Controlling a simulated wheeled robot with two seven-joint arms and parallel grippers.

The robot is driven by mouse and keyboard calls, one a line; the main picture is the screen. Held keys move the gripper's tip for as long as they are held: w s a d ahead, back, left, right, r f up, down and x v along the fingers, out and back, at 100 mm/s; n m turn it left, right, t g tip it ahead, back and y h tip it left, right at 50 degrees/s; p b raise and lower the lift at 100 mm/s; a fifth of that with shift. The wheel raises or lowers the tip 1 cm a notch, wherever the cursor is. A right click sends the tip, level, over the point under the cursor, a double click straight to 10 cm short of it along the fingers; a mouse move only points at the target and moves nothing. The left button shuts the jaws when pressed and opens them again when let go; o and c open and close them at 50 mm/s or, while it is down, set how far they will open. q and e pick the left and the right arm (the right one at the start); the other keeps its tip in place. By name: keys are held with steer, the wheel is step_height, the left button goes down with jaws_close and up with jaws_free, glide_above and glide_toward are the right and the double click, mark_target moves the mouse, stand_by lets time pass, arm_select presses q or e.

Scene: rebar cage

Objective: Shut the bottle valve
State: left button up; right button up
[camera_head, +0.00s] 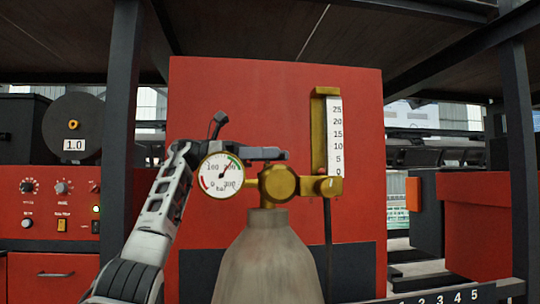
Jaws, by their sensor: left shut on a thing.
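A grey gas bottle (268,262) stands upright in the middle of the head view. On its neck sits a brass valve and regulator body (278,186). A round white pressure gauge (221,175) is on its left, with its needle pointing up and to the right. A brass flowmeter (319,130) with a 0 to 25 scale stands on its right. My left gripper (268,154) reaches in from the left, behind the gauge, with its dark fingers level just above the brass body. It is shut on the bottle valve; the grip itself is mostly hidden. My right gripper is out of view.
A red panel (245,90) stands right behind the bottle. A red control box (50,200) with knobs and a wire spool (75,128) marked 1.0 are at the left. Dark posts (122,110) flank the bottle. A red box (478,225) is at the right.

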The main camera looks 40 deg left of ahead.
arm_select(q)
steer(key=shift+m+g+h, duration=0.4)
steer(key=shift+m+g, duration=0.2)
steer(key=shift+g, duration=0.3)
steer(key=shift+m+g, duration=0.3)
steer(key=shift+g, duration=0.1)
steer(key=o, duration=1)
steer(key=shift+s, duration=0.1)
steer(key=shift+c, duration=0.2)
steer(key=shift+r, duration=0.1)
